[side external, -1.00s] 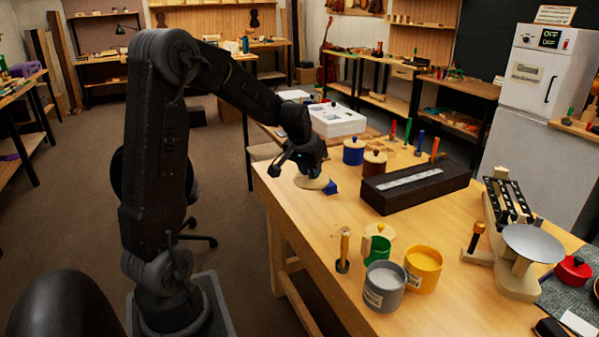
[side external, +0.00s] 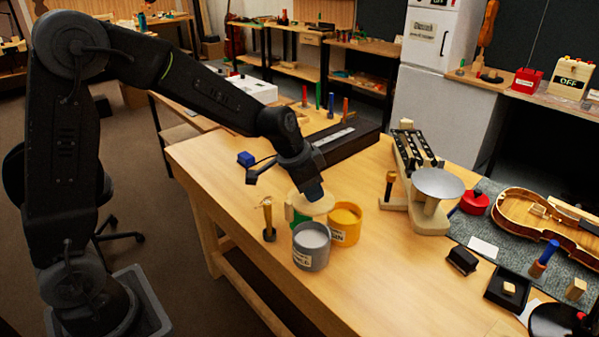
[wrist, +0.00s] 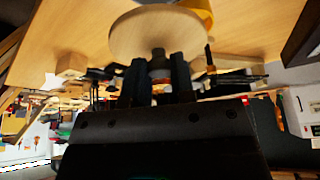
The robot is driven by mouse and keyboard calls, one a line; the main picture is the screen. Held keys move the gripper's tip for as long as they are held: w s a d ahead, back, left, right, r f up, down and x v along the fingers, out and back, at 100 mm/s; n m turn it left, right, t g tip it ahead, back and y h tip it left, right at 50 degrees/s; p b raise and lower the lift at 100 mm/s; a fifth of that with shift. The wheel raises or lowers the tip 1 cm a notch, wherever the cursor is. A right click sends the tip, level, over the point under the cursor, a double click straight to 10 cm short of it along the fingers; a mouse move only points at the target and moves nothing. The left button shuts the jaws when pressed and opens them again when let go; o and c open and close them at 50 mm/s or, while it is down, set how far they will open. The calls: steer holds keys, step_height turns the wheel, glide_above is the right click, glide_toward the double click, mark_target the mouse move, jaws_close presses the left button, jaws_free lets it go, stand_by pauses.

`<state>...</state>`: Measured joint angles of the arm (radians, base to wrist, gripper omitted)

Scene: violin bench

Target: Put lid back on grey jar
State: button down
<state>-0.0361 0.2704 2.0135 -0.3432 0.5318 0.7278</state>
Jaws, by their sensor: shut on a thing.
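My gripper (side external: 312,192) is shut on the knob of a pale round wooden lid (side external: 316,207). In the wrist view the lid (wrist: 152,38) is a wide disc, its dark knob between my two fingers (wrist: 158,82). The grey jar (side external: 310,251) stands upright on the bench with its mouth open, just in front of and below the lid. The lid is apart from the grey jar and above the area behind it. It partly hides a green jar (side external: 290,213) there, so I cannot tell whether it touches that jar.
An open yellow jar (side external: 346,226) stands right of the grey jar. A small upright wooden-handled tool (side external: 268,220) stands at the left. A scale with a metal pan (side external: 438,183), a dark box (side external: 345,140) and a blue block (side external: 246,158) are farther off.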

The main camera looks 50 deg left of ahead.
step_height(320, 180, down, 9)
steer(key=shift+f, duration=0.2)
stand_by(0.6)
steer(key=shift+f, duration=0.15)
stand_by(2.0)
steer(key=shift+c, duration=2)
jaws_free()
steer(key=shift+a+r, duration=0.1)
steer(key=shift+r, duration=3.4)
steer(key=shift+c, duration=0.2)
jaws_close()
